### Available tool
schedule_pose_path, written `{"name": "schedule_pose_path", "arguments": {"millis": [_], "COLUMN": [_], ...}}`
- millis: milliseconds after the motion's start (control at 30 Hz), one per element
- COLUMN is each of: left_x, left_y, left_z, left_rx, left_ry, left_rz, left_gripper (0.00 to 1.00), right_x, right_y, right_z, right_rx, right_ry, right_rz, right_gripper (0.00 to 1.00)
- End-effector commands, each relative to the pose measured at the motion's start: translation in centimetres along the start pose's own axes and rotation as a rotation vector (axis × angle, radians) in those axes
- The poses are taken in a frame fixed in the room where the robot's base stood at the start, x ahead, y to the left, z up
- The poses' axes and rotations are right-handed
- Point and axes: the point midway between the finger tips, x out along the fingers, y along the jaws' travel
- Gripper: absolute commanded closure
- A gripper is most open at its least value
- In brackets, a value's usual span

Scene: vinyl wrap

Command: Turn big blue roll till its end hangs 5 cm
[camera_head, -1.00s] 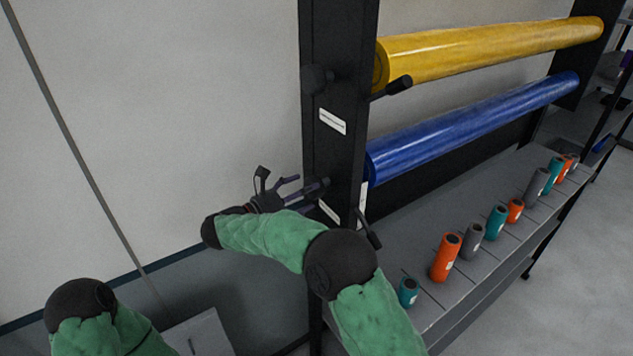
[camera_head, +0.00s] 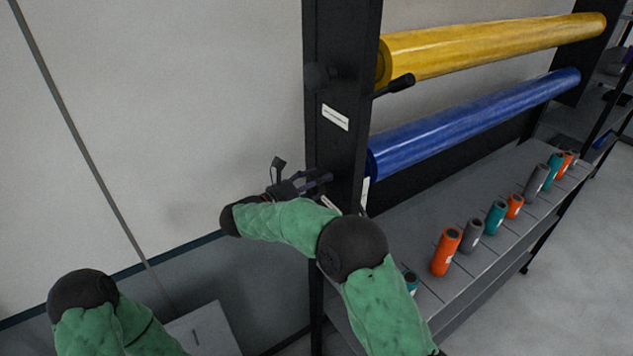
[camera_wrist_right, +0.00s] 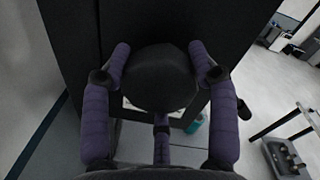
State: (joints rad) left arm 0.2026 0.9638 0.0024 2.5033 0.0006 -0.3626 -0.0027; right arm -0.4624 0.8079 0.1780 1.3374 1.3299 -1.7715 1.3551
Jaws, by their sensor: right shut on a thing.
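The big blue roll (camera_head: 470,122) lies level on the rack, its near end at the black post (camera_head: 335,150). I cannot make out a hanging end of its film. My right gripper (camera_head: 322,183) is at the outer side of the post, level with the near end of this roll. In the right wrist view its purple fingers (camera_wrist_right: 160,50) are shut around a round black knob (camera_wrist_right: 160,82), one finger on each side and one below. My right forearm hides the crank below the post in the head view. My left gripper is out of view; only part of that arm shows.
Below, a grey shelf (camera_head: 400,225) carries several small orange, grey and teal rolls. The wall left of the post has free room before it.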

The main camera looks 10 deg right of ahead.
Motion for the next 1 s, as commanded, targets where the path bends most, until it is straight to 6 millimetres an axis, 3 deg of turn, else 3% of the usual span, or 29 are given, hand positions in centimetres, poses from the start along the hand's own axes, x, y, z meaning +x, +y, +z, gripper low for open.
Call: {"name": "schedule_pose_path", "arguments": {"millis": [467,1000], "left_x": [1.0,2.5], "left_y": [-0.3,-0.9], "left_z": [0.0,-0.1], "left_rx": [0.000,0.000], "left_ry": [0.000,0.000], "left_rz": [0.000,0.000], "left_gripper": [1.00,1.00], "right_x": [0.1,0.1], "right_y": [-0.2,-0.4], "right_z": [0.3,0.6], "right_rx": [-0.083,-0.503], "right_ry": [0.002,0.018], "right_rz": [0.001,0.019], "right_gripper": [0.73,0.73]}}
